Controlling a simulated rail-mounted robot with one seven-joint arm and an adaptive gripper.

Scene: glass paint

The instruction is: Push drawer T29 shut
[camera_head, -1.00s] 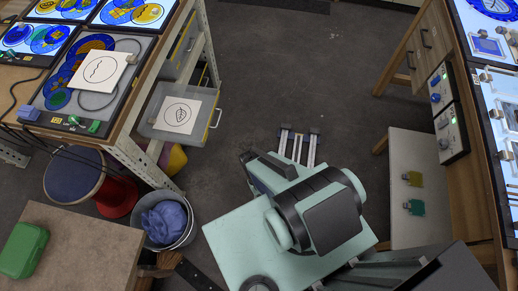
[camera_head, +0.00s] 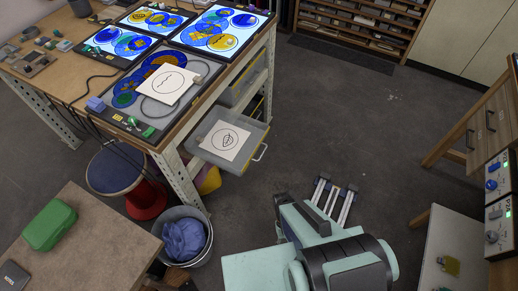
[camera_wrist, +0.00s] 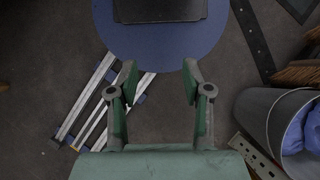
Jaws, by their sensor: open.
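One grey drawer (camera_head: 247,162) with a yellow edge and a pale handle (camera_head: 260,152) stands pulled out from under the light-table bench, in the head view. A white sheet with a round line drawing (camera_head: 226,141) lies in it. I cannot read a label, so I cannot confirm that it is T29. My gripper (camera_wrist: 158,82) is open and empty in the wrist view, its two green-padded fingers well apart. The gripper's fingers are not visible in the head view, and the drawer is not visible in the wrist view. The gripper is not seen touching the drawer.
A bucket with blue cloth (camera_head: 185,240), a blue-topped red stool (camera_head: 118,172) and a low table with a green box (camera_head: 49,226) stand left of my arm. A wooden bench with control boxes (camera_head: 497,200) is at right. The floor right of the drawer is clear.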

